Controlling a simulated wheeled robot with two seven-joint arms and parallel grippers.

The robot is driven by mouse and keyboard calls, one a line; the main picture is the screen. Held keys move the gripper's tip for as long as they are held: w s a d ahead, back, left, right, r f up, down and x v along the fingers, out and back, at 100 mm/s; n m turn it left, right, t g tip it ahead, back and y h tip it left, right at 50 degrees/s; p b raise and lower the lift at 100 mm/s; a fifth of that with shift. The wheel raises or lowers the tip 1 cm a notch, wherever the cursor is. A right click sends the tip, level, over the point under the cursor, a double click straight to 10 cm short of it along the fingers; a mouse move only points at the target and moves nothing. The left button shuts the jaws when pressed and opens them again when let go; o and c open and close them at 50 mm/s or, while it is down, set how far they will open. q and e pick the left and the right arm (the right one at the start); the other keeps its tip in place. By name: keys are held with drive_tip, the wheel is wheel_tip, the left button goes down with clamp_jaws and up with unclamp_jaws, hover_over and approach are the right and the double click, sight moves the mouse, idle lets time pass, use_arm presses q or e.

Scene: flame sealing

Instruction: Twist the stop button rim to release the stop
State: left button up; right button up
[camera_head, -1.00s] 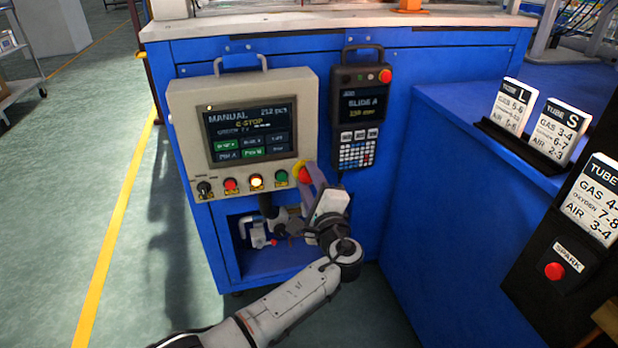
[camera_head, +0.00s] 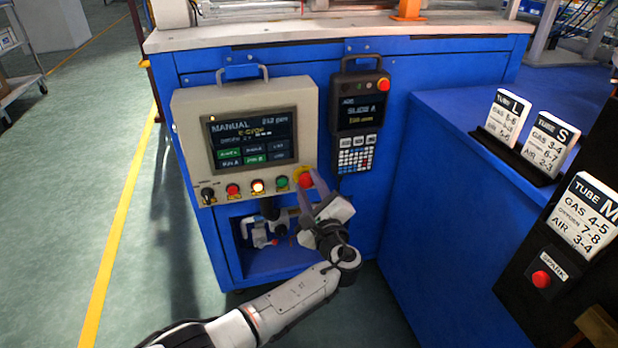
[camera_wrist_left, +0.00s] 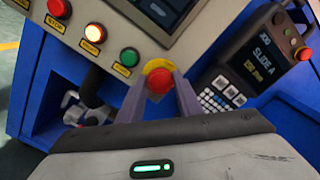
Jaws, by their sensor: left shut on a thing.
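The red stop button (camera_head: 305,180) sits at the lower right corner of the grey control panel (camera_head: 180,110). In the left wrist view the stop button (camera_wrist_left: 159,80) shows with a yellow ring behind it. My left gripper (camera_head: 308,178) is at the button, with one finger on each side of it, shut on its rim. Its fingers also show in the left wrist view (camera_wrist_left: 160,92). The panel screen (camera_head: 252,138) reads MANUAL, with a yellow E-STOP line. My right gripper is not in view.
A row of knob and lamps, with a lit amber button (camera_head: 257,186), lies left of the stop button. A handheld pendant (camera_head: 360,115) with its own red button hangs to the right. A blue cabinet with tube cards (camera_head: 508,115) stands further right.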

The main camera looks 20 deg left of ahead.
sight(308, 183)
use_arm(q)
drive_tip(key=o, duration=0.8)
drive_tip(key=shift+p+v, duration=1)
drive_tip(key=shift+v, duration=0.9)
drive_tip(key=p+v, duration=0.1)
drive_tip(key=v, duration=0.2)
drive_tip(key=shift+d, duration=0.1)
